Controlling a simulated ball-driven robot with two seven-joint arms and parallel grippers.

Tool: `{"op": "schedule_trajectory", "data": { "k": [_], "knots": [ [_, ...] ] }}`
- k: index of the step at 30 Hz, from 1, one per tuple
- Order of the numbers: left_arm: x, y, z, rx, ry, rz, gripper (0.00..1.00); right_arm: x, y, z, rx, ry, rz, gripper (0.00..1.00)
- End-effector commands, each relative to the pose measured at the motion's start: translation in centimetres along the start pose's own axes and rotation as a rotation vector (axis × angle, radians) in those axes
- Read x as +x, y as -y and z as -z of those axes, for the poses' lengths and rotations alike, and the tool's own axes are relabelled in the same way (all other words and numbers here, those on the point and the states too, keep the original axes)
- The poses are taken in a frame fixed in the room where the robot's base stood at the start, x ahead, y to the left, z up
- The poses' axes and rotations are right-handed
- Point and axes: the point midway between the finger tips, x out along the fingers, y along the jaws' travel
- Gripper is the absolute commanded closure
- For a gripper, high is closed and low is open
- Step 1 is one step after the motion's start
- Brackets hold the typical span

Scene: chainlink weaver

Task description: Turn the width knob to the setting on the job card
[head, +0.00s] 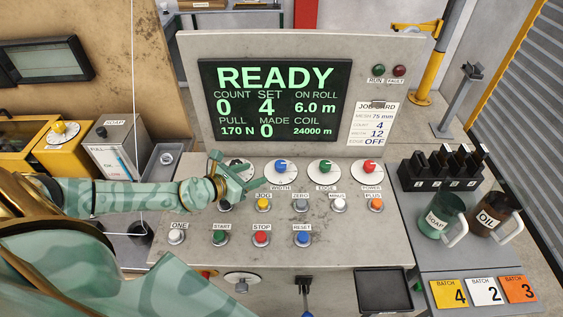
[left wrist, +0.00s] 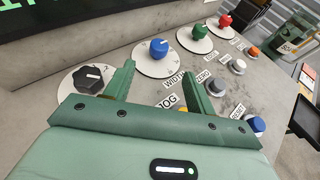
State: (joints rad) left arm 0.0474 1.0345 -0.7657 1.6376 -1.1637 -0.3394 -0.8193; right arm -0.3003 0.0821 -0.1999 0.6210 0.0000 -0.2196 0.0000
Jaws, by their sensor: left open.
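The width knob (head: 281,165) is blue on a white round dial above the WIDTH label on the sloping panel. In the left wrist view the blue knob (left wrist: 159,48) stands just beyond my fingers; its setting is too small to read. The job card (head: 373,125) on the upright board reads mesh 75 mm, count 4, width 12, edge OFF. My left gripper (head: 238,170) is open and empty, left of the width knob and apart from it. My right gripper is not in view.
A black knob (left wrist: 88,78) is left of the width knob, partly hidden by my gripper in the head view. A green edge knob (head: 325,166) and a red power knob (head: 369,166) are right of it. Several push buttons line the panel below. The screen (head: 275,103) reads READY.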

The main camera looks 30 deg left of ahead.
Motion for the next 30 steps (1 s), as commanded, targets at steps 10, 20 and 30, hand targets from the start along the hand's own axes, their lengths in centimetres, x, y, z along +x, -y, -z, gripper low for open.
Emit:
{"op": "schedule_trajectory", "data": {
  "k": [10, 20, 30],
  "knots": [
    [9.0, 0.1, 0.2, -0.005, 0.003, -0.001, 0.45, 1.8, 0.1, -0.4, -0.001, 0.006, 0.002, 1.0],
    [12.5, 0.0, 0.0, -0.005, 0.002, -0.001, 0.45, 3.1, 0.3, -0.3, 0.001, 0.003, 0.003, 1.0],
    [12.6, 0.1, -0.1, -0.005, 0.002, 0.0, 0.64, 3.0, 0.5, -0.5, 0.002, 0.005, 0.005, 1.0]
  ]
}}
